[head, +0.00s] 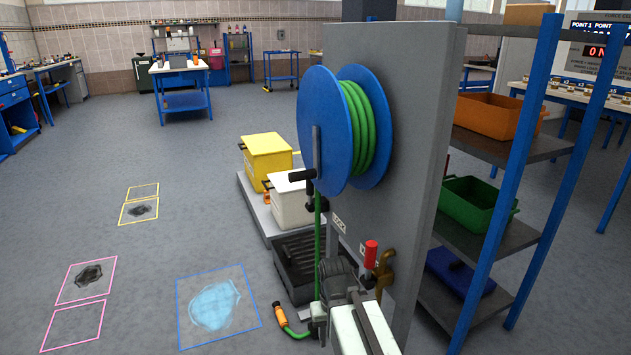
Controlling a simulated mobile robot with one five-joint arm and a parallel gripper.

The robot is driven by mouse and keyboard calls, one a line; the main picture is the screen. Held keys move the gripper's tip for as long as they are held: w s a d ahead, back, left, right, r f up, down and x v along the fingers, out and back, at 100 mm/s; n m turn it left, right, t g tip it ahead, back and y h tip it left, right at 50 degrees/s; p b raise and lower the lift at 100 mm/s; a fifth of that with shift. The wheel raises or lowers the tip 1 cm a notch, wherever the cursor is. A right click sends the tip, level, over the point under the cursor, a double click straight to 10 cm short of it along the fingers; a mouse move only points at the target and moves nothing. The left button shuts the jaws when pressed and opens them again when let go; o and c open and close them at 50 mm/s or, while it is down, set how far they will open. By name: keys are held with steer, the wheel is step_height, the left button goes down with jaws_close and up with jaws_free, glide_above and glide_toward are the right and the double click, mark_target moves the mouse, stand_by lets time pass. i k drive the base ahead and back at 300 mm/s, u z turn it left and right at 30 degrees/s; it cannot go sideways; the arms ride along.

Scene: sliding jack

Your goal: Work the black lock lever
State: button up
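A blue reel (326,125) wound with green hose (362,130) is mounted on a grey upright panel (405,130). A black handle (303,175) sits at the lower end of a grey bar on the reel's face; I cannot tell whether it is the lock lever or a crank. A small white label (338,223), seemingly reading LOCK, is on the panel below the reel. No other black lever shows clearly there. My gripper (334,272) is low in front of the panel, below the label. It is seen from behind, its fingertips are unclear, and it may hide part of the panel.
A red-handled lever (370,254) with brass pipework is just right of my gripper. A hose end with an orange nozzle (280,316) lies low left. Yellow (267,155) and white (290,203) bins stand behind. A shelf rack (520,150) is right. Floor at left is open, with a blue puddle (214,305).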

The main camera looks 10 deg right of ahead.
mark_target(310, 207)
steer(key=u, duration=0.05)
steer(key=i, duration=0.75)
steer(key=u, duration=1.95)
steer(key=i, duration=1)
